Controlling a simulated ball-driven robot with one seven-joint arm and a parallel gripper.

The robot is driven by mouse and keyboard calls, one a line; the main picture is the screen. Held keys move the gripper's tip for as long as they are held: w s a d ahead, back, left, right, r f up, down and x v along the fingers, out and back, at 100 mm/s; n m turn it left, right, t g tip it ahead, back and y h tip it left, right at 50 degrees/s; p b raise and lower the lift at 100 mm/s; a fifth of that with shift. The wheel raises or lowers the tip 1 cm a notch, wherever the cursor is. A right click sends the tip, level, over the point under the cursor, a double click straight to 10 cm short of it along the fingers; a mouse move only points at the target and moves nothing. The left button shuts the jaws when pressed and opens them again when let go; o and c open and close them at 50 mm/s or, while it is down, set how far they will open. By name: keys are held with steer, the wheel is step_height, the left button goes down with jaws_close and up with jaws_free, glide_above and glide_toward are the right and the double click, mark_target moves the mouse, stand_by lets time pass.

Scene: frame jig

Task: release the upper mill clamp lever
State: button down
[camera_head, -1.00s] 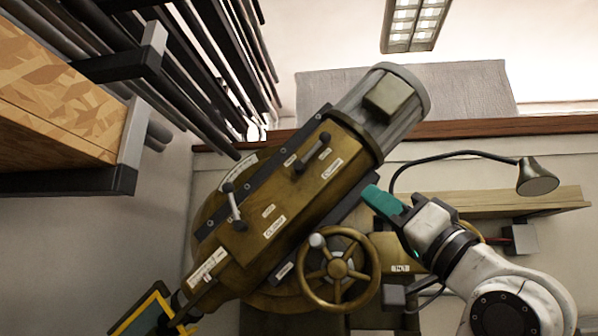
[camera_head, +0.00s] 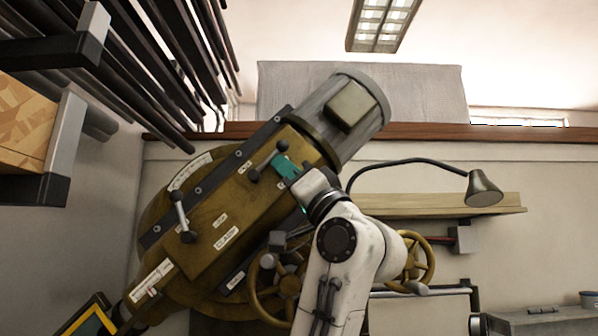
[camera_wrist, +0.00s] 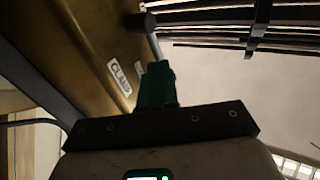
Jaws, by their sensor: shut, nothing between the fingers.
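A "CLAMP" label (camera_wrist: 119,78) shows left of the fingers. The lower clamp lever (camera_head: 180,215) stands further down the mill head, clear of my gripper.
A brown handwheel (camera_head: 278,290) is below the mill head, partly behind my arm. A desk lamp (camera_head: 484,188) and a shelf (camera_head: 450,204) are to the right. Dark bars on a rack (camera_head: 150,75) fill the upper left.

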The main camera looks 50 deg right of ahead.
steer(key=shift+w+r, duration=0.3)
steer(key=shift+w, duration=0.05)
